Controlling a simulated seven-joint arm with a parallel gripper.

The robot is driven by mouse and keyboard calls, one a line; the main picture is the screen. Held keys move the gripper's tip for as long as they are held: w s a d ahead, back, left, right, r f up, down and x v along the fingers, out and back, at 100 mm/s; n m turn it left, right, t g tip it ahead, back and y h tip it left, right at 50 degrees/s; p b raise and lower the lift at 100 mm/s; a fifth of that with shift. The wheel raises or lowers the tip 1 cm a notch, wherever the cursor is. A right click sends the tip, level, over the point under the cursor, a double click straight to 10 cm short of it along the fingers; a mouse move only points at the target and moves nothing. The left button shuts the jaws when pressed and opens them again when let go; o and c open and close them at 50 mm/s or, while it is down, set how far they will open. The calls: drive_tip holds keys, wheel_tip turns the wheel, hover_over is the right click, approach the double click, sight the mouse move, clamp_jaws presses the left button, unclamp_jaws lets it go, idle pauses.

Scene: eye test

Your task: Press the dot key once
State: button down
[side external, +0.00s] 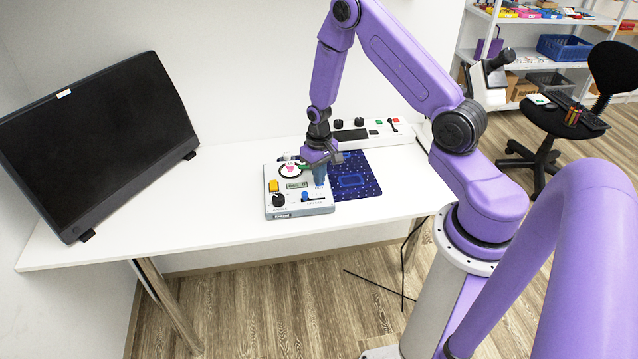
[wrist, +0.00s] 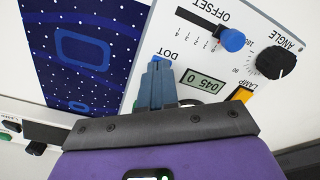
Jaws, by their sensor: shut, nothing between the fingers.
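The white control box (side external: 300,211) stands on the table. My gripper (side external: 319,184) is shut and empty, pointing down over the box's right part. In the wrist view its fingertips (wrist: 155,65) are right beside the DOT label. The dot key is mostly or wholly hidden by the fingers. I cannot tell whether the tips touch it.
A dark blue speckled mat (side external: 368,187) lies right of the box. A long white panel (side external: 395,138) with knobs and buttons stands behind it. A large black monitor (side external: 100,140) stands at the left. The table (side external: 215,215) is bare between monitor and box.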

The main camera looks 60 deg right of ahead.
wheel_tip(320, 180, up, 8)
idle(1.2)
drive_tip(key=shift+r, duration=1.15)
idle(5.3)
